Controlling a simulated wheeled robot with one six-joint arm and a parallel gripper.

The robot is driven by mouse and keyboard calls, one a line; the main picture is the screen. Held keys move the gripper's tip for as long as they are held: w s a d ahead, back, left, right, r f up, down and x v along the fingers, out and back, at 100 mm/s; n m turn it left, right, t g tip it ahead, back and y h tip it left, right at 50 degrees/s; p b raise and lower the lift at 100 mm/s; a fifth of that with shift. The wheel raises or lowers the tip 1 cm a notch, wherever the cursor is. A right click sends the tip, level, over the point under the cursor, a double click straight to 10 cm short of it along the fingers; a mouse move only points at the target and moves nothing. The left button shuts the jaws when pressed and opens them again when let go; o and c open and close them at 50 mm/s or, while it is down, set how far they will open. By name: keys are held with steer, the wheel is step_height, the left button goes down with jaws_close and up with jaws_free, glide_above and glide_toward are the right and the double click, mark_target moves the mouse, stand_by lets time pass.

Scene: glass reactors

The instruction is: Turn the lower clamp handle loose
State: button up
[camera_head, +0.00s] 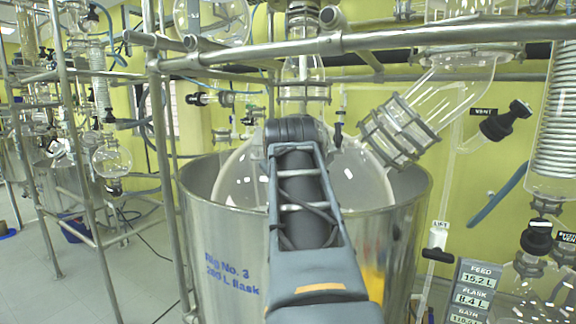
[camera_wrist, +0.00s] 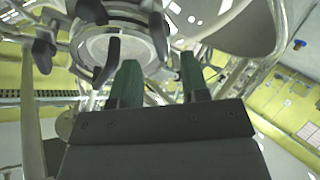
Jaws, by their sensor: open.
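In the wrist view, my gripper (camera_wrist: 160,82) has two dark green fingers standing apart with a gap between them. No object shows held in the gap. Just beyond the fingertips is a round pale flange (camera_wrist: 129,44) with a metal rim. Several black clamp handles sit around it: one (camera_wrist: 106,62) left of the left finger, one (camera_wrist: 157,32) above the gap, and one (camera_wrist: 43,52) at the far left. I cannot tell which is the lower one. In the head view, my arm hides the gripper, and no clamp handle at the gripper can be made out.
A large metal bath (camera_head: 225,245) holds a round glass flask (camera_head: 238,175) behind my arm. A metal pipe frame (camera_head: 265,52) crosses above it. A glass elbow (camera_head: 450,92) is at upper right. Label plates (camera_head: 474,288) stand at lower right. Open floor (camera_head: 40,295) lies left.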

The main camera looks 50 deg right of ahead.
steer(key=v, duration=0.8)
steer(key=shift+b, duration=0.4)
steer(key=w+a+f+n+y, duration=0.1)
steer(key=w+a+f+y, duration=0.3)
steer(key=f, duration=0.5)
steer(key=w+a+f+y, duration=0.25)
steer(key=a+f, duration=0.25)
steer(key=f, duration=0.4)
steer(key=s+a+f+g+y, duration=0.1)
steer(key=s+a+f+g, duration=0.1)
steer(key=a+f, duration=0.4)
steer(key=s+a+f+g+y, duration=0.1)
steer(key=a+f, duration=0.5)
steer(key=f, duration=0.8)
steer(key=shift+s+a+g+y, duration=0.2)
steer(key=shift+s+g+y, duration=0.15)
steer(key=shift+s+g, duration=0.2)
steer(key=shift+d, duration=0.1)
